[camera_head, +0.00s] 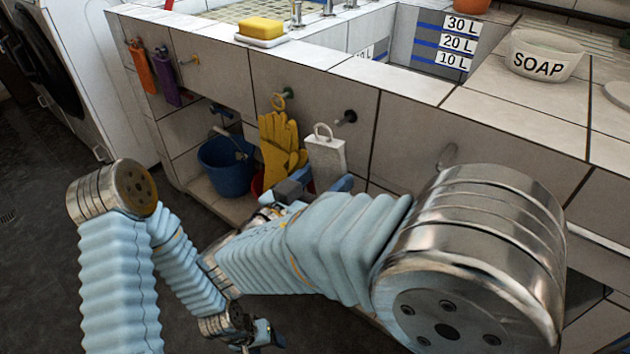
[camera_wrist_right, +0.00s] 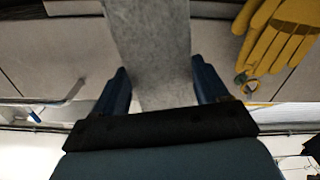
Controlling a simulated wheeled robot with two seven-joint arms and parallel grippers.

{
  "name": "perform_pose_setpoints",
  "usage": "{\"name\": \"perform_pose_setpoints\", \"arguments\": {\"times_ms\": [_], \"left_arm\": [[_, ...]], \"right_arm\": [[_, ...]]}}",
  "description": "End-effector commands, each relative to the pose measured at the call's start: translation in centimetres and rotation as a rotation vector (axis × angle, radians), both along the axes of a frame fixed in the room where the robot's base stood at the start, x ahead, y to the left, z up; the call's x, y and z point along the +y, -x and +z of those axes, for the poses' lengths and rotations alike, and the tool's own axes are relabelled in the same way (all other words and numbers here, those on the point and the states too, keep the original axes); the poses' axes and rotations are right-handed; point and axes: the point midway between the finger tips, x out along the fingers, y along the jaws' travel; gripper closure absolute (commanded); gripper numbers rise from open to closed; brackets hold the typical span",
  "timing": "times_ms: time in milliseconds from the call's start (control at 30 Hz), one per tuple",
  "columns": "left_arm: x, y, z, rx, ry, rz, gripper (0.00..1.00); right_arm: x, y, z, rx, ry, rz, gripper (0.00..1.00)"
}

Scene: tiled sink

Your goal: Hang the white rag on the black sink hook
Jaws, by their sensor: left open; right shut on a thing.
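The white rag (camera_head: 327,160) hangs upright in front of the tiled sink front, its loop (camera_head: 322,132) on top. The black hook (camera_head: 347,117) sticks out of the tiles to the right of and slightly above the loop; in the head view they look apart. My right gripper (camera_head: 318,188) is shut on the rag's lower part. In the right wrist view, the rag (camera_wrist_right: 152,50) runs between the blue fingers of my right gripper (camera_wrist_right: 160,88). My left gripper (camera_head: 258,338) is open, low at the bottom of the head view, away from the rag.
A blue bucket (camera_head: 226,165) stands in the open shelf. Orange (camera_head: 140,68) and purple (camera_head: 167,78) cloths hang further left. A metal hook (camera_head: 447,155) is to the right.

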Motion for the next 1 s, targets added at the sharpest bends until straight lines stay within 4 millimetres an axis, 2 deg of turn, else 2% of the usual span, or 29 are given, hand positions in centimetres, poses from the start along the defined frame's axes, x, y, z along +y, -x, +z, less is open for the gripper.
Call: {"name": "perform_pose_setpoints", "arguments": {"times_ms": [633,700,1000], "left_arm": [[-0.6,0.2,2.7,0.003,0.009,-0.01,0.36],[-0.4,0.1,1.5,0.002,0.005,-0.007,0.36],[0.0,0.0,-0.4,0.0,0.0,0.0,0.36]], "right_arm": [[-2.7,-3.6,-0.3,0.0,0.001,-0.001,0.57],[-2.8,-3.8,-1.0,0.0,-0.001,-0.001,0.57],[-3.2,-4.4,-1.7,0.0,-0.001,0.001,0.57]]}}
